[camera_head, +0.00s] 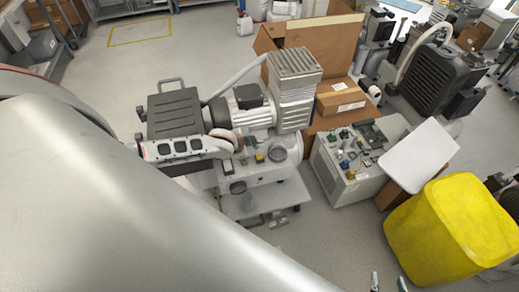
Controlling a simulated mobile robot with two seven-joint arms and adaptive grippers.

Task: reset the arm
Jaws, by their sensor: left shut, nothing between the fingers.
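My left arm comes in from the left, its big silver link filling the lower left. Its far part, a pale link with dark oval openings, lies across the front of a dental compressor. My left gripper (236,144) is at the end of that link, in front of the compressor's motor, shut and empty; its fingertips are hard to make out. Of my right gripper (388,284), only two small fingertips show at the bottom edge, apart with bare floor between them. The compressor (295,88) has a ribbed grey head and a dark box (173,112) on its left.
A grey-white unit (338,178) with fittings on top stands right of the compressor. A yellow bin (445,235) is at the lower right, below a white panel (418,154). Cardboard boxes (325,38) stand behind. Open floor (150,60) lies at the back left.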

